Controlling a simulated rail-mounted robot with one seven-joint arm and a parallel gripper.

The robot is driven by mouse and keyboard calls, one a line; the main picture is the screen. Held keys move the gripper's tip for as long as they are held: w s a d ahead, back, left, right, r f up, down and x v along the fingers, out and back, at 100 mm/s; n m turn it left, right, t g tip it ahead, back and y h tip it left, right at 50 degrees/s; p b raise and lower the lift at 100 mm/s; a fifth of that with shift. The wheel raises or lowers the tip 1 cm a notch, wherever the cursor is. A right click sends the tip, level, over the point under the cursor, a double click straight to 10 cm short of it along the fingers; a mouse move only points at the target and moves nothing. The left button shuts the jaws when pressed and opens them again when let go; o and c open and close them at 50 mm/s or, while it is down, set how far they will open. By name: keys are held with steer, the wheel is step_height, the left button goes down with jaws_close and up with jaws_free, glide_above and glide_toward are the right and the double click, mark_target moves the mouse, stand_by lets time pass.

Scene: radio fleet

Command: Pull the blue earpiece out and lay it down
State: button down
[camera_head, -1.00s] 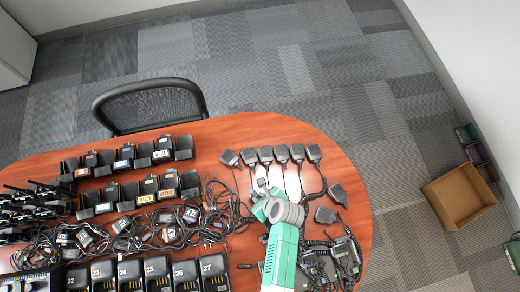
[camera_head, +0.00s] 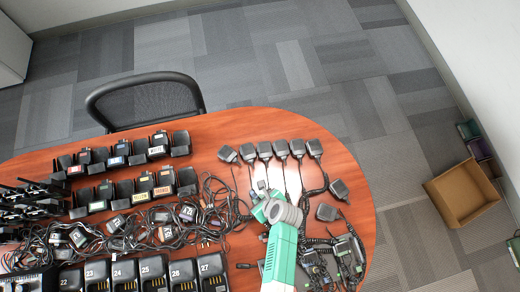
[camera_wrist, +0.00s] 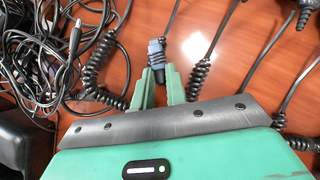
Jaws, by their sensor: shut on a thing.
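In the wrist view the blue earpiece (camera_wrist: 156,52) is a small blue-grey piece with a dark cable running up from it. It sits between the tips of my green gripper fingers (camera_wrist: 160,72), which are shut on it. Its lower end is partly hidden by the fingers. In the head view my gripper (camera_head: 261,189) is low over the right part of the table, below the row of microphones. The earpiece is too small to make out there. I cannot tell whether it is clear of the tabletop.
Black tangled cables (camera_wrist: 60,50) lie left of my gripper, and coiled cords (camera_wrist: 200,75) lie close beside it. Several speaker microphones (camera_head: 265,151) line the table's (camera_head: 225,130) far right. Labelled radios and numbered chargers (camera_head: 154,268) fill the left. Small bare patches show around my gripper.

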steer(key=shift+f, duration=0.25)
steer(key=c, duration=1.3)
jaws_free()
steer(key=shift+c, duration=0.2)
steer(key=p+v, duration=0.2)
steer(key=v, duration=0.5)
steer(key=shift+s+r, duration=0.15)
steer(key=shift+r, duration=0.2)
steer(key=shift+d, duration=0.15)
